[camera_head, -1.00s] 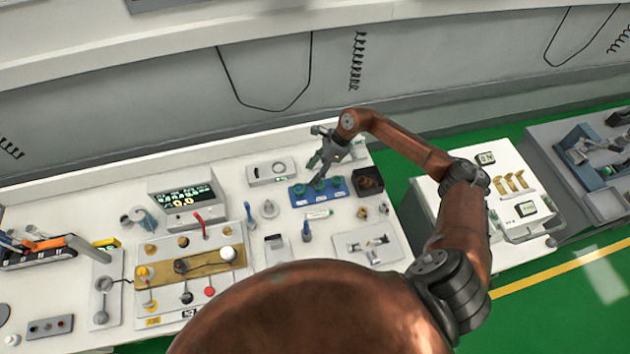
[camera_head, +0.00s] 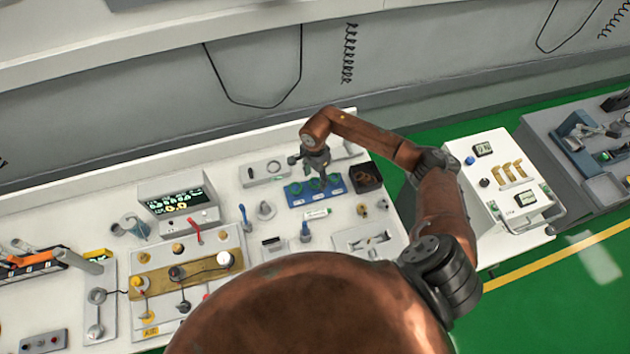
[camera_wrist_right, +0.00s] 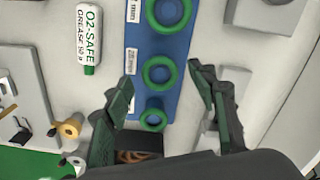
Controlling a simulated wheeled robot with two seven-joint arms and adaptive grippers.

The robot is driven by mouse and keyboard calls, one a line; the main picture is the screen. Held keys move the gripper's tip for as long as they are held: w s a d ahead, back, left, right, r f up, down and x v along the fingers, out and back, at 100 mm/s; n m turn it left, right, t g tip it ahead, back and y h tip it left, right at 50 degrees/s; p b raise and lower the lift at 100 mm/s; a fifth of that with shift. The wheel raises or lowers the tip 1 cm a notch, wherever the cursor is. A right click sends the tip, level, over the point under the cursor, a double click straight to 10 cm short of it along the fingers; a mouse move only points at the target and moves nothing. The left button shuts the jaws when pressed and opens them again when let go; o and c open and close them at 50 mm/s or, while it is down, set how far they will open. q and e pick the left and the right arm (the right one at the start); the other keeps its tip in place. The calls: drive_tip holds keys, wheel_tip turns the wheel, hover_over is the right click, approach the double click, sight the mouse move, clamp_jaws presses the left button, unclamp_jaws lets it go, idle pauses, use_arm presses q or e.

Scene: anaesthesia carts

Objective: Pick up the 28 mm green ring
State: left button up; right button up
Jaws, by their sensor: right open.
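A blue tray (camera_head: 297,200) holds three green rings in a row, largest to smallest. In the right wrist view, the middle green ring (camera_wrist_right: 145,74) lies beside a label that seems to read 28 mm, though it is blurred. The large ring (camera_wrist_right: 168,22) is above it and the small ring (camera_wrist_right: 153,124) below it. My right gripper (camera_wrist_right: 162,79) is open, its fingers on either side of the middle ring in that view. In the head view my right gripper (camera_head: 318,174) hangs over the tray and partly hides the rings. My left gripper is not in view.
A black box (camera_head: 366,178) with orange-brown rings stands close right of the tray. A white grease tube (camera_head: 317,213) lies in front of it; it also shows in the wrist view (camera_wrist_right: 88,40).

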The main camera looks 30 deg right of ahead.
drive_tip(key=shift+f, duration=0.25)
drive_tip(key=shift+c, duration=0.6)
drive_tip(key=c, duration=0.8)
drive_tip(key=shift+o, duration=0.2)
drive_tip(key=shift+r, duration=0.1)
